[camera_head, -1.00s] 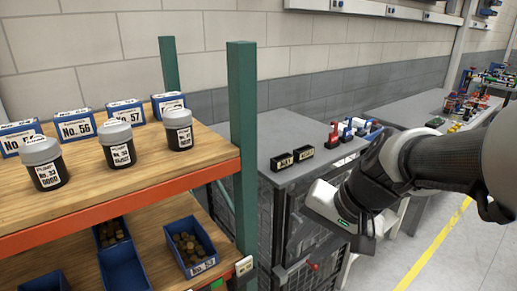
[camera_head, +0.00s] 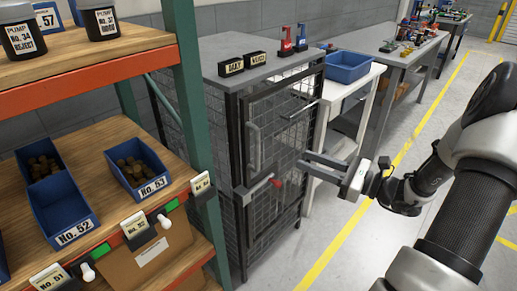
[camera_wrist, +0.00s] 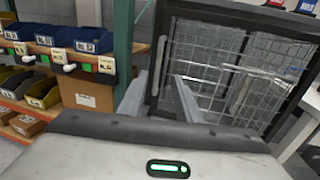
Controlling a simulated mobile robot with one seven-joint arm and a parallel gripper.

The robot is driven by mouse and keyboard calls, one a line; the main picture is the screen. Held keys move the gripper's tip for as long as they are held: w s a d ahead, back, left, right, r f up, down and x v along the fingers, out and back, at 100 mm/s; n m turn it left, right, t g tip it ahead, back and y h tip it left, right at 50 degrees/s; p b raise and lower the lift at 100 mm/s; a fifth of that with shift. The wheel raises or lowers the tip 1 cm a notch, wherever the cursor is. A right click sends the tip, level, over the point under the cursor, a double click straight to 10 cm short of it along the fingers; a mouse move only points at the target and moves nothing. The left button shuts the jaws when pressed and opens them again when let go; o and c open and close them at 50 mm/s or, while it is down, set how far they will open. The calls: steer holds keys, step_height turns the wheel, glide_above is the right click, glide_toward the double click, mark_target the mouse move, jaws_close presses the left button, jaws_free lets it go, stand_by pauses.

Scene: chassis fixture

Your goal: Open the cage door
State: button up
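The wire mesh cage (camera_head: 205,130) stands beside the shelf rack, under a grey top. Its front door (camera_head: 290,125) has a dark frame and looks shut; it also shows in the wrist view (camera_wrist: 225,50). A grey vertical handle (camera_head: 254,147) is on the door's left side. Below it is a latch bar (camera_head: 258,190) with a red knob (camera_head: 276,181). My gripper (camera_head: 302,166) is open and empty, its two fingers pointing at the door, to the right of the handle and apart from it. The fingers also show in the wrist view (camera_wrist: 167,77).
A shelf rack with a green post (camera_head: 190,90) stands to the left, with label holders (camera_head: 135,228) sticking out and blue bins (camera_head: 137,168). A white table with a blue bin (camera_head: 348,66) stands right of the cage. The floor at right is clear.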

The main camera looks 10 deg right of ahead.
steer(key=b+x, duration=0.2)
steer(key=x, duration=1.5)
steer(key=shift+a+b, duration=0.15)
steer(key=shift+b, duration=0.2)
jaws_close()
